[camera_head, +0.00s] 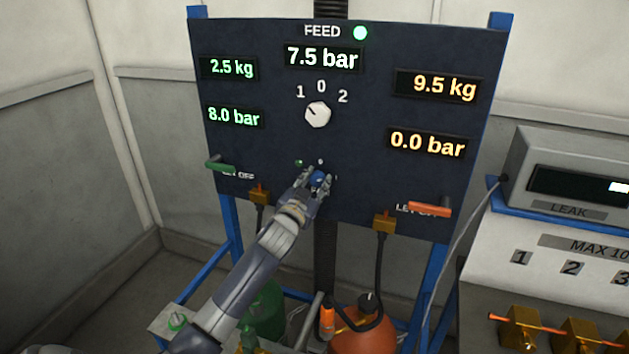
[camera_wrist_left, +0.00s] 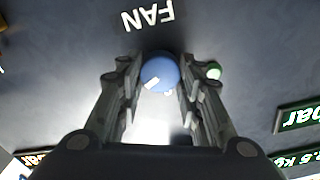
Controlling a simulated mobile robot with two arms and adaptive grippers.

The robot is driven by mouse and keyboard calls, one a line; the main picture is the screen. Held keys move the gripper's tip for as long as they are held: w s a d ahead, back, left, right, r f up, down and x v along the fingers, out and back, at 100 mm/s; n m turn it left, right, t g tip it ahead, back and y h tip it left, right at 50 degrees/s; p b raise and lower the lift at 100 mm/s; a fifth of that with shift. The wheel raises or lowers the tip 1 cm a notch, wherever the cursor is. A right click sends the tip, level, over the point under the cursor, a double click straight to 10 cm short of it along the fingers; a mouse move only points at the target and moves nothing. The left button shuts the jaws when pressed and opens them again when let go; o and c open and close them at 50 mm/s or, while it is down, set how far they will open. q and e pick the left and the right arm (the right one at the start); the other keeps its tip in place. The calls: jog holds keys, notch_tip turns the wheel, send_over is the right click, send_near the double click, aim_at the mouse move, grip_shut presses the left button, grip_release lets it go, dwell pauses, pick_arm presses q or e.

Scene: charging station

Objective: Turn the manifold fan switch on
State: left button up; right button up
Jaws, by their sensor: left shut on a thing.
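The fan switch is a round blue knob (camera_wrist_left: 158,72) with a white mark, on the dark panel beside the label FAN (camera_wrist_left: 148,16). In the head view the knob (camera_head: 319,180) shows partly between my fingers, low on the panel's middle. My left gripper (camera_wrist_left: 160,78) is shut on the knob, one finger on each side. It also shows in the head view (camera_head: 320,181). A small green lamp (camera_wrist_left: 213,70) sits beside the knob; it also shows in the head view (camera_head: 299,163). My right gripper is not in view.
A white selector knob (camera_head: 318,114) sits above on the panel (camera_head: 270,90). A green lever (camera_head: 220,167) is at left and an orange lever (camera_head: 430,209) at right. A green tank (camera_head: 264,310) and an orange tank (camera_head: 362,335) stand below. A leak meter (camera_head: 570,170) is at right.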

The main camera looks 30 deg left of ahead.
pick_arm(q)
jog(key=m, duration=0.5)
jog(key=shift+p, duration=0.4)
jog(key=shift+m, duration=0.4)
jog(key=o, duration=1.1)
jog(key=shift+c, duration=0.2)
jog(key=shift+s+d+f, duration=0.15)
jog(key=shift+s+d, duration=0.1)
jog(key=shift+s, duration=0.35)
jog(key=v, duration=1)
jog(key=shift+s, duration=0.3)
jog(key=shift+d, duration=0.1)
